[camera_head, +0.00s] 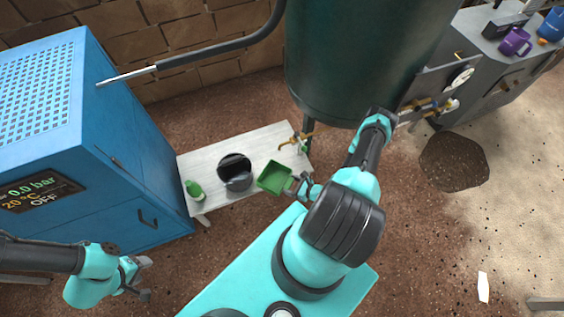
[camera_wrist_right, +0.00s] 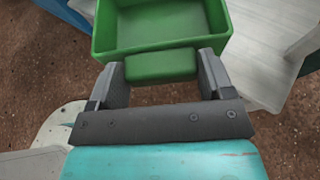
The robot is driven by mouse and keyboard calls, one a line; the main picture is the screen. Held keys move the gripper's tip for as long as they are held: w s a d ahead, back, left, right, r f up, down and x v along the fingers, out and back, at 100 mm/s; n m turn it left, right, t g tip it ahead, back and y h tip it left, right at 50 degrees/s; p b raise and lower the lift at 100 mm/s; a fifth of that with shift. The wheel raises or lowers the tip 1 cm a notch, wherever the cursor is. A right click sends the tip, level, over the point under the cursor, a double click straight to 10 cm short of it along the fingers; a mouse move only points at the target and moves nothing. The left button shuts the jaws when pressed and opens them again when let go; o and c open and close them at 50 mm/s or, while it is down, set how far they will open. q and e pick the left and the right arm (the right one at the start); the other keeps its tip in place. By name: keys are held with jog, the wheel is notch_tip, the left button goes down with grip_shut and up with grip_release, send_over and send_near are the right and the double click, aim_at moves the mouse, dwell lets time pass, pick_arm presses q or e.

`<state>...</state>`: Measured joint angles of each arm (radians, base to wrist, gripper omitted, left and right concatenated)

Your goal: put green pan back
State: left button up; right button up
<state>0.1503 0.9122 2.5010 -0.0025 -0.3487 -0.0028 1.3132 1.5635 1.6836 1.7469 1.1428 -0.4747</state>
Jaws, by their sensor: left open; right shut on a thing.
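The green pan (camera_head: 273,176) is a square, open-topped tray with a short block handle. My right gripper (camera_head: 299,188) is shut on that handle and holds the pan near the right front edge of the white bench (camera_head: 235,151). In the right wrist view the pan (camera_wrist_right: 160,27) lies ahead of the gripper (camera_wrist_right: 161,68), with the handle between the two fingers. The pan looks empty. I cannot tell whether it touches the bench. My left gripper (camera_head: 140,279) is open and empty at the lower left, over the ground, far from the pan.
A black bucket (camera_head: 235,172) and a green bottle (camera_head: 195,191) stand on the bench left of the pan. A brass tap (camera_head: 296,142) is at the bench's right end below the large green tank (camera_head: 360,60). A blue cabinet (camera_head: 75,140) stands at left.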

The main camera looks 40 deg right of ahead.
jog(key=f+m+h, duration=0.1)
jog(key=a+f+m+h, duration=0.1)
jog(key=f, duration=0.1)
jog(key=a+f+m+h, duration=0.1)
jog(key=f, duration=0.1)
jog(key=shift+s+f+h, duration=0.1)
jog(key=shift+s+h, duration=0.1)
jog(key=shift+h, duration=0.2)
jog(key=w+d, duration=0.3)
jog(key=d, duration=0.1)
jog(key=w+d+f, duration=0.1)
jog(key=w+d, duration=0.2)
jog(key=d, duration=0.1)
jog(key=w+d, duration=0.3)
jog(key=shift+w+d+f, duration=0.2)
jog(key=shift+d, duration=0.2)
jog(key=shift+w+d, duration=0.3)
jog(key=shift+d, duration=0.1)
jog(key=shift+f, duration=1.8)
jog(key=shift+a+f, duration=0.1)
